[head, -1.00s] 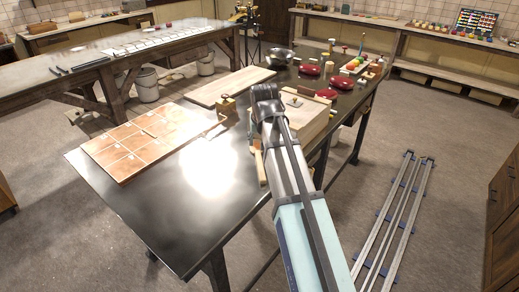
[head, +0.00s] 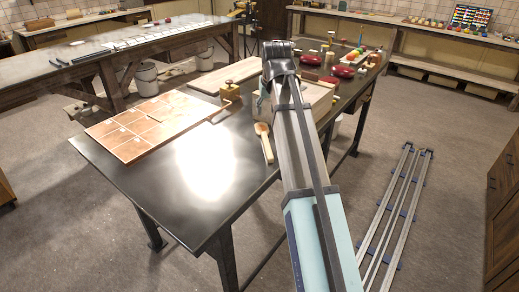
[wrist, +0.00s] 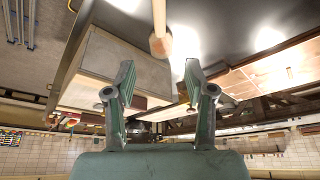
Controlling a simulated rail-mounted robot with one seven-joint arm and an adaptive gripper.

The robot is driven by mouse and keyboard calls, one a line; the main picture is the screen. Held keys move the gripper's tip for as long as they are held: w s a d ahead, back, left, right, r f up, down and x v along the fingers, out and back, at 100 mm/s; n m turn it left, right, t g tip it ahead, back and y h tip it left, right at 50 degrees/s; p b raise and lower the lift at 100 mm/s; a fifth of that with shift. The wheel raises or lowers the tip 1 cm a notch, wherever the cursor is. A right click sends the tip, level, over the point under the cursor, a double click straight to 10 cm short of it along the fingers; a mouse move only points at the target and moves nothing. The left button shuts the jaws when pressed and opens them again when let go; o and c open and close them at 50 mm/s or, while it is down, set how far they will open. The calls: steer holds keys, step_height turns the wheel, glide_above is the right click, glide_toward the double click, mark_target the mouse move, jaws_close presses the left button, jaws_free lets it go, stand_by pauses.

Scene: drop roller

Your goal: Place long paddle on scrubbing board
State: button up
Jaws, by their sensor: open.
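A wooden paddle (head: 264,143) with a rounded head lies on the dark table, just left of my arm. Its light wooden shaft also shows at the top of the wrist view (wrist: 160,38). A plain light wooden board (head: 208,83) lies flat at the table's far left edge; I cannot tell for sure that it is the scrubbing board. My gripper (wrist: 160,88) is open, with nothing between its fingers. The paddle is beyond the fingertips and apart from them in the wrist view. In the head view my arm largely hides the gripper.
A tiled copper-coloured board (head: 143,135) lies at the table's left. A small brass-coloured box with a crank (head: 229,90) stands beside the plain board. A light wooden box (head: 317,98) is right behind my arm, with red bowls (head: 343,71) farther back. The table's front left is clear.

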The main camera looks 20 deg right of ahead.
steer(key=p, duration=0.2)
glide_above(265, 137)
steer(key=s, duration=0.3)
steer(key=f, duration=1)
steer(key=shift+w+f, duration=0.1)
steer(key=shift+w, duration=0.15)
steer(key=shift+p+x, duration=0.65)
steer(key=shift+x, duration=2.05)
steer(key=shift+w+a+f, duration=0.1)
steer(key=shift+a+f, duration=0.1)
steer(key=shift+f, duration=0.15)
steer(key=shift+f, duration=0.2)
jaws_close()
